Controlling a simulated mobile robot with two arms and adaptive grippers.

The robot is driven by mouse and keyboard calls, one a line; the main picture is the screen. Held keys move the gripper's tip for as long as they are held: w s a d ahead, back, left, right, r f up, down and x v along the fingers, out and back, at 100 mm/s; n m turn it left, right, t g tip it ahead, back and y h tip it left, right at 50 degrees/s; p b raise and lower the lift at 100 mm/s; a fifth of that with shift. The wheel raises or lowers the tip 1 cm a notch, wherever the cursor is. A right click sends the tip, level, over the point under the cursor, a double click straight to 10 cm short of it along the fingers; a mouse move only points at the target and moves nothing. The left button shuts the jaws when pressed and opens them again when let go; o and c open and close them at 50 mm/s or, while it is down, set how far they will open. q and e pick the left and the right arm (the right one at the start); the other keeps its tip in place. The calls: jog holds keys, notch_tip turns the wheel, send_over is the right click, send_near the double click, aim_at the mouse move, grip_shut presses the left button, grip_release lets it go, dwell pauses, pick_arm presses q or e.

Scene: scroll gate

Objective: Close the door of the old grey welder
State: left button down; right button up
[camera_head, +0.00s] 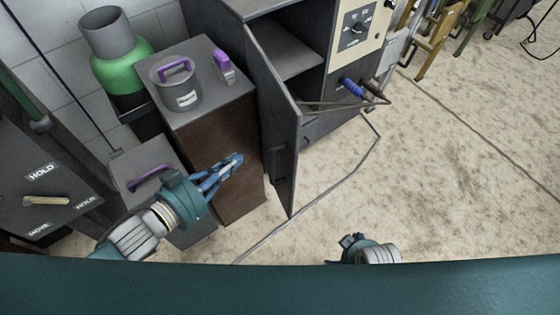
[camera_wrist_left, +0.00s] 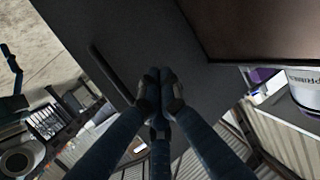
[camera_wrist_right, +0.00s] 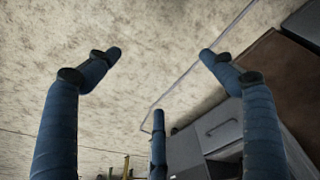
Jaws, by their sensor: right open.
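The old grey welder (camera_head: 300,40) is a dark grey cabinet with a cream dial panel. Its door (camera_head: 272,110) stands open, jutting toward me, and the shelf inside shows.
The brown-fronted cabinet (camera_head: 225,165) stands left of the door, with a grey pot (camera_head: 180,98) and a purple-handled object (camera_head: 223,68) on top. A green gas cylinder (camera_head: 125,70) is behind. A cable (camera_head: 330,190) crosses the floor.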

pick_arm(q)
jog(key=s+r+m+g+h, duration=0.2)
jog(key=s+m+h, duration=0.1)
jog(key=h, duration=0.1)
jog(key=m+g+h, duration=0.2)
jog(key=g+h, duration=0.1)
send_near(293, 158)
jog(key=x, duration=0.7)
jog(key=shift+w+f+b, duration=0.1)
jog(key=shift+f+b, duration=0.05)
jog(key=shift+b, duration=0.25)
pick_arm(e)
notch_tip(293, 158, down, 6)
jog(key=s, duration=0.1)
jog(key=shift+s, duration=0.25)
jog(key=shift+f, duration=0.1)
